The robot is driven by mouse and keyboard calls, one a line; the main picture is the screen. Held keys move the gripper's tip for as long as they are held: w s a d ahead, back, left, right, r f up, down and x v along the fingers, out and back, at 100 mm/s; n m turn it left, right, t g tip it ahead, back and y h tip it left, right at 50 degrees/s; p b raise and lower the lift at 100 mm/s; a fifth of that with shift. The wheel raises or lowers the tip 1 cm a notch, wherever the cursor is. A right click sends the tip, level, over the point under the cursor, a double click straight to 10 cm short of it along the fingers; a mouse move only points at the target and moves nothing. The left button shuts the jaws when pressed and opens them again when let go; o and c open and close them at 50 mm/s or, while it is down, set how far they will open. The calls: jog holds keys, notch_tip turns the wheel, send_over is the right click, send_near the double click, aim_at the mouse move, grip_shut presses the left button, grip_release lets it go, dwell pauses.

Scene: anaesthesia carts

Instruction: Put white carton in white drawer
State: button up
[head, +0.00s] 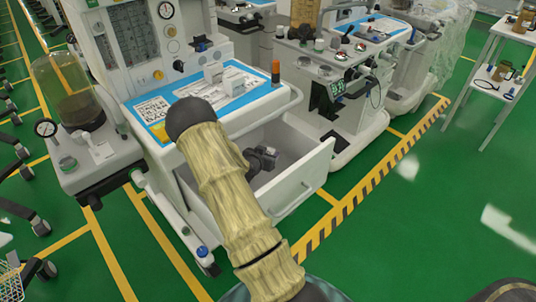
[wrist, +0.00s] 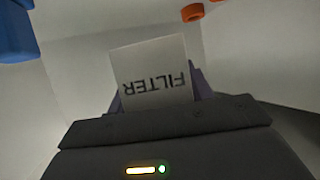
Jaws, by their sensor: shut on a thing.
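The white drawer (head: 305,180) of the near cart is pulled open. My gripper (head: 262,160) is down inside the drawer opening, partly hidden by my arm. In the wrist view my gripper (wrist: 152,92) is shut on the white carton (wrist: 150,70), which has "FILTER" printed on it, upside down in the picture. Pale drawer surfaces surround it in the wrist view. The carton cannot be made out in the head view. Whether it touches the drawer floor I cannot tell.
In the wrist view a blue thing (wrist: 15,35) and an orange thing (wrist: 192,12) show at the top. Another cart stands behind right.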

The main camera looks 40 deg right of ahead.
jog(key=shift+a+f, duration=0.1)
jog(key=shift+f, duration=0.05)
jog(key=shift+f+b, duration=0.2)
jog(key=shift+b, duration=0.1)
jog(key=shift+f, duration=0.3)
jog(key=o, duration=1)
jog(key=shift+r, duration=0.1)
jog(key=shift+r+p, duration=0.5)
jog(key=shift+r, duration=0.3)
jog(key=v, duration=0.6)
jog(key=p+v, duration=0.1)
jog(key=v, duration=0.4)
jog(key=shift+s+a, duration=0.15)
jog(key=shift+a, duration=0.25)
